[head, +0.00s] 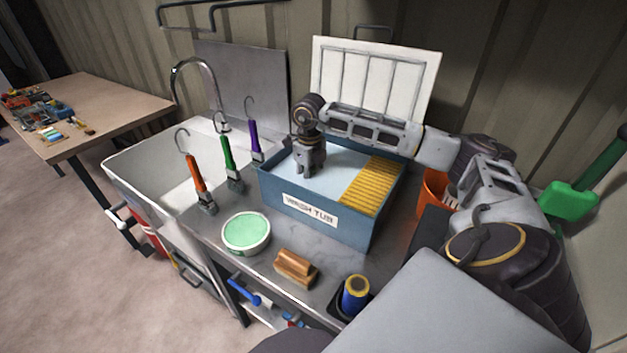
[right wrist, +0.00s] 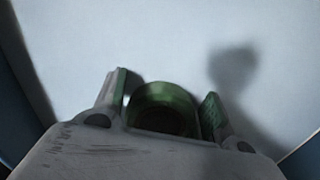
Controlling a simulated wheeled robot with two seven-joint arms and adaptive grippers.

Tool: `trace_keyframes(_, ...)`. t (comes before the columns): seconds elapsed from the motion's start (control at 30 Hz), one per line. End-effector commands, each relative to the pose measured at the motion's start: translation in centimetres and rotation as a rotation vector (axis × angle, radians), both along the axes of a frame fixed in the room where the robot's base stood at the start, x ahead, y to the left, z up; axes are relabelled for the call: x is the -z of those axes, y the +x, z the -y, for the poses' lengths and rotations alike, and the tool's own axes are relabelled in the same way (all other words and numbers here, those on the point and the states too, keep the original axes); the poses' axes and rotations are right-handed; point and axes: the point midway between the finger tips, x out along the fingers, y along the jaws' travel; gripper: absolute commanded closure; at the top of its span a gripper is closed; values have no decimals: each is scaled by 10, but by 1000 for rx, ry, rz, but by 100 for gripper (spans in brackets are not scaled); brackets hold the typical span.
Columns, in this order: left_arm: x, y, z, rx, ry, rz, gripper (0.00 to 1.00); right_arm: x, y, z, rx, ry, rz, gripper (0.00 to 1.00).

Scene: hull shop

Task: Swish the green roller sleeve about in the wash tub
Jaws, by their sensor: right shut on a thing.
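The blue wash tub (head: 335,227) stands on the metal bench, with a pale liquid surface or floor inside and a yellow ribbed ramp on its right side. My right gripper (head: 308,172) points down into the left part of the tub. In the right wrist view my right gripper (right wrist: 165,105) is shut around the green roller sleeve (right wrist: 165,92), which shows end-on as a green ring between the two fingers. A blurred shadow lies on the pale surface beyond it. In the head view the sleeve is hidden by the gripper. My left gripper is not in view.
Orange (head: 196,177), green (head: 229,160) and purple (head: 255,140) handled hooks stand left of the tub by the white sink (head: 130,160). A round green-filled container (head: 246,232), a wooden block (head: 295,266) and a blue roller (head: 355,293) stand in front. An orange bucket (head: 433,190) is at right.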

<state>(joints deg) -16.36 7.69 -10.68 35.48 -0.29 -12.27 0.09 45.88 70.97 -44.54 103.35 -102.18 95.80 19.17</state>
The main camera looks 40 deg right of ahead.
Motion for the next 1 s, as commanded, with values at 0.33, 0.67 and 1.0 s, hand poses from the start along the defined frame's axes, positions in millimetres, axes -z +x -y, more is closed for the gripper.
trace_keyframes(0.33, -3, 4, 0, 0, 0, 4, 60, 0, 10, -3, 0, 0, 0, 82)
trace_keyframes(0.67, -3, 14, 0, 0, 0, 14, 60, 0, 10, -3, 0, 0, 0, 82)
trace_keyframes(1.0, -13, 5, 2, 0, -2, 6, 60, -16, 10, -3, 0, 0, 1, 82)
